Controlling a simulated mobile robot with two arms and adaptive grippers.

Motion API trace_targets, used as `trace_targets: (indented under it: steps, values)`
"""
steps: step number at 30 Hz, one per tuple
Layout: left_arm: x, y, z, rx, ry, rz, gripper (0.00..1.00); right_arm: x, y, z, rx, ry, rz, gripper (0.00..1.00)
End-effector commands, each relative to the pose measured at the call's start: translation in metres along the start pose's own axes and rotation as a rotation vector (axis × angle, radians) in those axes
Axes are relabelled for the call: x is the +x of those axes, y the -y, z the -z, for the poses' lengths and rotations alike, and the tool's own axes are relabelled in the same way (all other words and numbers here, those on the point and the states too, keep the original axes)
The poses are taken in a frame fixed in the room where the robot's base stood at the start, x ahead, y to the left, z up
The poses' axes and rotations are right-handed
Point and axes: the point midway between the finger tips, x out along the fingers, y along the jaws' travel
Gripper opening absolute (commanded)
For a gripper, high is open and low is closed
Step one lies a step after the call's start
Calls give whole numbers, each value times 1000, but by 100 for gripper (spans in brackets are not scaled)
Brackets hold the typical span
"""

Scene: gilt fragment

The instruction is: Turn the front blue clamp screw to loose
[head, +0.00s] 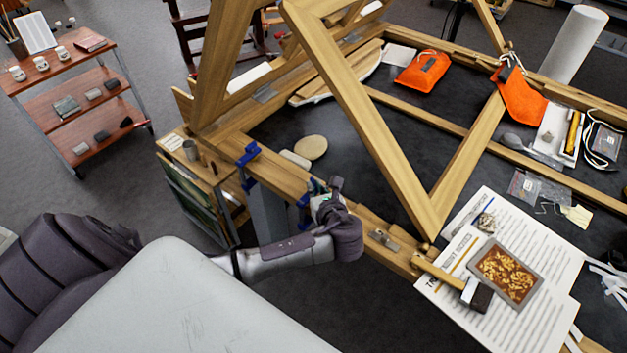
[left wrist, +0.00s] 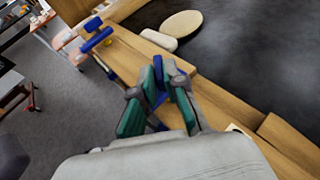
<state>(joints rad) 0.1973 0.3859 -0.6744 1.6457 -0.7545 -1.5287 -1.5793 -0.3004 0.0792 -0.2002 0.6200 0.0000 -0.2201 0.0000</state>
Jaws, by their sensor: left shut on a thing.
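The front blue clamp (head: 303,201) sits on the wooden beam beside my left gripper and is largely hidden by it. My left gripper (head: 324,194) reaches the beam from the front. In the left wrist view, my left gripper (left wrist: 168,78) has its green-padded fingers closed together on the front clamp's screw, with a bit of blue showing at the fingertips. The screw's turn position cannot be made out. A second blue clamp (head: 247,154) is on the same beam farther left; it also shows in the left wrist view (left wrist: 96,40). My right gripper is not in view.
A wooden frame brace (head: 365,115) rises right behind the gripper. A hammer (head: 455,277), papers (head: 447,291) and a gilt fragment (head: 507,272) lie to the right. A round pale disc (head: 311,147) lies behind the beam. A shelf cart (head: 77,100) stands far left.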

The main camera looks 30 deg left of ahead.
Motion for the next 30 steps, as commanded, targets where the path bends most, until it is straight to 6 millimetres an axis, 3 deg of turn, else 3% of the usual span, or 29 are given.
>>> trace_targets:
  steps: [9,19,30]
  values:
    - [0,9,-2,-117,-3,-278,0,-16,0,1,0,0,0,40]
    - [4,13,-1,-216,-1,-517,0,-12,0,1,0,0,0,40]
    - [6,15,-2,-271,1,-650,0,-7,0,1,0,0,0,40]
